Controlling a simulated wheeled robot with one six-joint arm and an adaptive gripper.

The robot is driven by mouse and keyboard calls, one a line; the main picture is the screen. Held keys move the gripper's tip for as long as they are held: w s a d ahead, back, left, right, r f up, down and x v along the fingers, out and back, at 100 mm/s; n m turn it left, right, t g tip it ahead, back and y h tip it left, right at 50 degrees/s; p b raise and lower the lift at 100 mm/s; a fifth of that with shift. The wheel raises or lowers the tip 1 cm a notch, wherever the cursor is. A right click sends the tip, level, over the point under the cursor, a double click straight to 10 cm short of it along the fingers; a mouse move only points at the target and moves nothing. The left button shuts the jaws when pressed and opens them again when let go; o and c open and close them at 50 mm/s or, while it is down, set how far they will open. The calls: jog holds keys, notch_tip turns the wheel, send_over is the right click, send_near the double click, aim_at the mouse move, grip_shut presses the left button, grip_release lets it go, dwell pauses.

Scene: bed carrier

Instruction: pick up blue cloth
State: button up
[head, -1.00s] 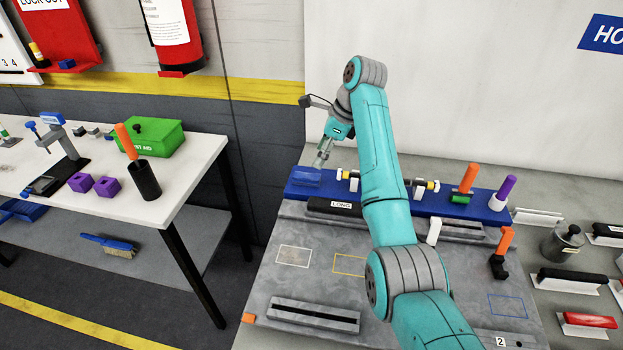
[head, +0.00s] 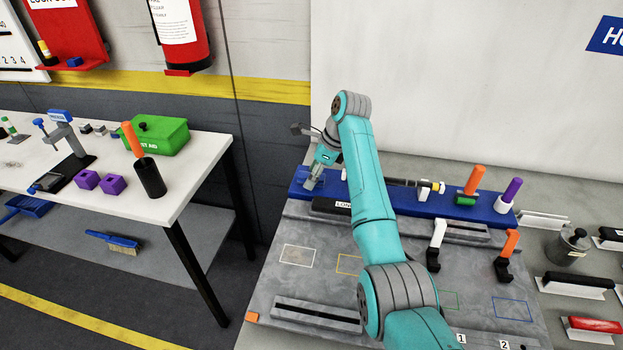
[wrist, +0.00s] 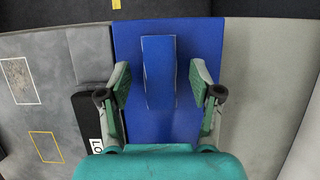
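The blue cloth (wrist: 159,62) is a flat, folded-looking rectangle lying on the far end of a blue tray or board (wrist: 133,35). In the wrist view my gripper (wrist: 160,82) is open, with one green-and-grey finger on each side of the cloth. The fingers look apart from it, and I cannot tell the exact height above it. In the head view my gripper (head: 313,183) is low over the left end of the blue board, and the cloth is mostly hidden by it.
On the blue board stand a rod on holders (head: 412,184), an orange-handled tool (head: 474,180) and a purple-handled tool (head: 511,190). A black block with a white label (head: 328,204) lies in front of the board. A side table (head: 190,190) stands to the left, across a gap.

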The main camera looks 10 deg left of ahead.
jog(key=c, duration=0.8)
jog(key=shift+r, duration=0.1)
notch_tip(320, 180, up, 10)
jog(key=shift+o, duration=0.6)
jog(key=shift+c, duration=0.9)
jog(key=shift+s+a, duration=0.1)
